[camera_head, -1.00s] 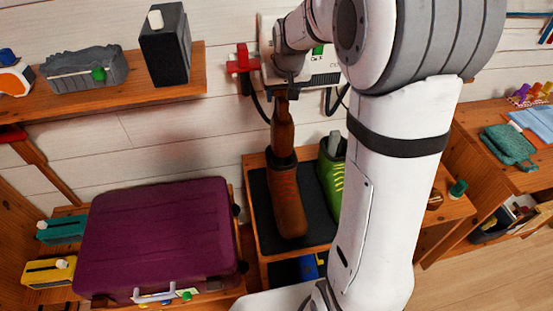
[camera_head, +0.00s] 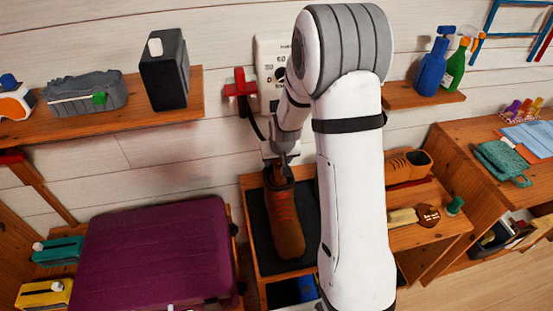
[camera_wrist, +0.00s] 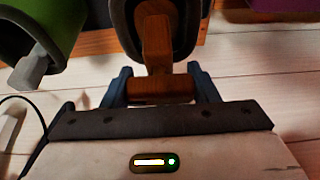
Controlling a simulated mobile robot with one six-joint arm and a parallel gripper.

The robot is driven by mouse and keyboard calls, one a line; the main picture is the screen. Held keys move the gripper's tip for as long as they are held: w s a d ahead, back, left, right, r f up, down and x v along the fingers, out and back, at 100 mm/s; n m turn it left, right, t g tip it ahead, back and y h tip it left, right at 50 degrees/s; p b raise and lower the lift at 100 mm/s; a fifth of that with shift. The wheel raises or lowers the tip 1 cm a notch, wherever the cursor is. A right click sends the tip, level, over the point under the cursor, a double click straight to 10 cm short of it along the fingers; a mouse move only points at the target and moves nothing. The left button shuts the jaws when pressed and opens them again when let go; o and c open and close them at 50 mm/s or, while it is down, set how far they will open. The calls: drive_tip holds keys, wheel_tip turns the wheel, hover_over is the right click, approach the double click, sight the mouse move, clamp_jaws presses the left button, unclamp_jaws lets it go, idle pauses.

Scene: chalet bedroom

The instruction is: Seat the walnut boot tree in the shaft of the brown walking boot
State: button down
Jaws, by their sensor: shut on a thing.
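The brown walking boot (camera_head: 286,225) stands upright on a dark mat (camera_head: 258,232) on a low wooden bench. In the wrist view its dark shaft opening (camera_wrist: 121,22) surrounds the walnut boot tree (camera_wrist: 157,45). The tree's lower part is inside the shaft and hidden; its stem and crosswise handle show above. My gripper (camera_wrist: 160,88), with blue fingers, is shut on the handle. In the head view my gripper (camera_head: 279,162) is right above the boot's top. I cannot tell how deep the tree sits.
A green boot (camera_wrist: 50,22) with a grey piece in it stands beside the brown boot. A purple suitcase (camera_head: 155,255) lies to the left. A red wall fixture (camera_head: 239,88) is behind my gripper. A brown shoe (camera_head: 408,165) and a brush (camera_head: 415,215) lie to the right.

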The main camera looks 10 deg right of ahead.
drive_tip(key=c, duration=0.5)
unclamp_jaws()
drive_tip(key=shift+s+r, duration=0.15)
drive_tip(key=shift+r, duration=0.4)
drive_tip(key=b+v, duration=0.1)
drive_tip(key=v, duration=1)
drive_tip(key=shift+g, duration=0.7)
drive_tip(key=s+r, duration=0.2)
drive_tip(key=s, duration=0.6)
drive_tip(key=s+r, duration=0.3)
drive_tip(key=s, duration=0.5)
drive_tip(key=s+r, duration=0.2)
drive_tip(key=s, duration=0.6)
drive_tip(key=shift+s+a+r, duration=0.1)
drive_tip(key=shift+s+r, duration=0.1)
drive_tip(key=shift+r, duration=0.1)
